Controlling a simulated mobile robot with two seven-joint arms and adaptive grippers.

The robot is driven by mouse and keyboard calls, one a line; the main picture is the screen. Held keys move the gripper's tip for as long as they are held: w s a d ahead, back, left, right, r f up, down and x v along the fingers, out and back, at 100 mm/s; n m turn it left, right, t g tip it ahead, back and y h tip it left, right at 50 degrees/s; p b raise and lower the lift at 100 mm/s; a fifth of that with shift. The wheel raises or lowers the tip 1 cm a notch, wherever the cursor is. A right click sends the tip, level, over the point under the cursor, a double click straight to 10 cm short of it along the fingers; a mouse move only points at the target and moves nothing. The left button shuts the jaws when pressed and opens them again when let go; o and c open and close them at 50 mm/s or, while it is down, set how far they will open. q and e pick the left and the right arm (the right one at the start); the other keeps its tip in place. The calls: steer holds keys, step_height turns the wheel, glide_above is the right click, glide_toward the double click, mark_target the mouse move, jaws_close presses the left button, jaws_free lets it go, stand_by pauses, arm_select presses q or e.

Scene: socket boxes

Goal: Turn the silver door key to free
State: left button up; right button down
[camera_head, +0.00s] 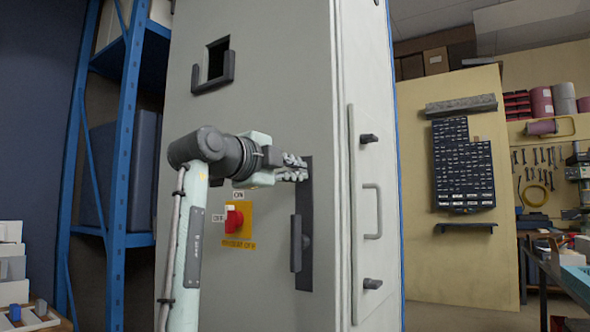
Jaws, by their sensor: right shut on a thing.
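My right gripper (293,170) is at the upper part of a dark lock plate (308,215) on the front of a grey cabinet (270,60). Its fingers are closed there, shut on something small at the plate. The silver door key cannot be made out apart from the fingers, which cover the spot where they grip. A dark door handle (296,243) stands upright on the plate below the gripper. My left gripper is not in view.
A red rotary switch (233,218) on a yellow plate sits left of the handle, close under my right wrist. A dark bracket (213,72) is higher up. A blue shelf rack (118,160) stands left, and a workbench (560,270) right.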

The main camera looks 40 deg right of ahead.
steer(key=shift+m, duration=0.6)
steer(key=c, duration=1.7)
jaws_free()
steer(key=v, duration=1.2)
steer(key=shift+f, duration=0.1)
